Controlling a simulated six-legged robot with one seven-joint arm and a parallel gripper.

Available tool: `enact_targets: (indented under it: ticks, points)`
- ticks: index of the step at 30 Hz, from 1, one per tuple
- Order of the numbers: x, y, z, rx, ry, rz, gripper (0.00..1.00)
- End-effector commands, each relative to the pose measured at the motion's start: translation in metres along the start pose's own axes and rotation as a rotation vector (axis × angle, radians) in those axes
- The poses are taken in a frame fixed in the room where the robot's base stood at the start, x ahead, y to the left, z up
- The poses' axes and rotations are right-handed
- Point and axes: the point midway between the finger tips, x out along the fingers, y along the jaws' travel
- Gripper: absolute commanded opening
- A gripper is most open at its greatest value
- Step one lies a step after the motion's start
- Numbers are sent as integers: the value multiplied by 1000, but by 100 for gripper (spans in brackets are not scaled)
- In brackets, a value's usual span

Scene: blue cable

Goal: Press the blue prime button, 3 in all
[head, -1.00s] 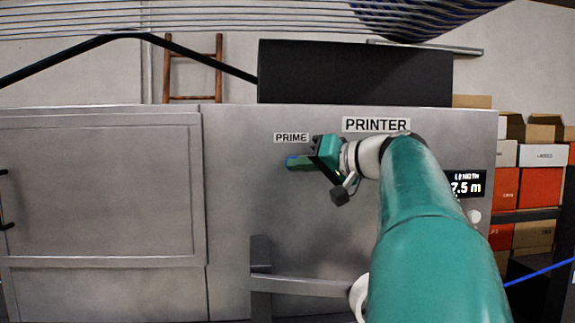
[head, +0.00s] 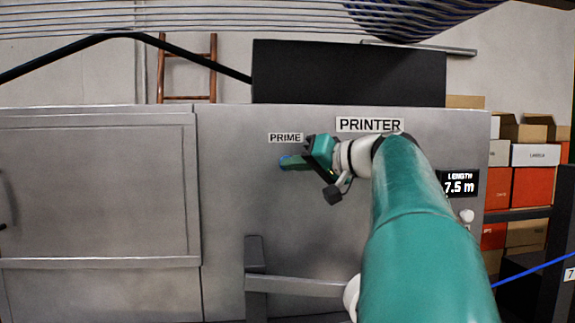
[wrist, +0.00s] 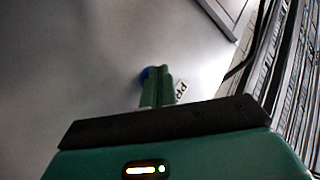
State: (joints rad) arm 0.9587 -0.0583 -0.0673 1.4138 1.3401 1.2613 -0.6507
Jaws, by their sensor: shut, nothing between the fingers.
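The blue prime button (head: 284,159) is a small blue patch on the grey printer front, below the PRIME label (head: 285,138). It is mostly hidden behind my fingertips. In the wrist view the blue button (wrist: 146,74) shows just past the tips, a little to their left. My gripper (head: 289,163) is shut and empty, with its green fingers pointing at the button. In the wrist view the closed fingers (wrist: 158,76) overlap the button's edge. I cannot tell whether the tips touch it.
The PRINTER label (head: 369,125) and a display (head: 459,184) reading LENGTH 7.5 m are on the panel to the right. A white knob (head: 467,216) sits below the display. A grey rail (head: 297,286) stands out low in front. Boxes (head: 528,187) fill shelves at right.

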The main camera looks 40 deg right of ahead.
Motion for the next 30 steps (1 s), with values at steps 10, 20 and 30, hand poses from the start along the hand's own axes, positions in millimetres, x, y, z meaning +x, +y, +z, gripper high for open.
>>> enact_targets:
  ticks: [10, 20, 30]
  points:
    - [3, 2, -2, 0, 1, 1, 0]
    - [5, 4, -4, 0, 1, 1, 0]
    - [6, 5, -4, 1, 1, 1, 0]
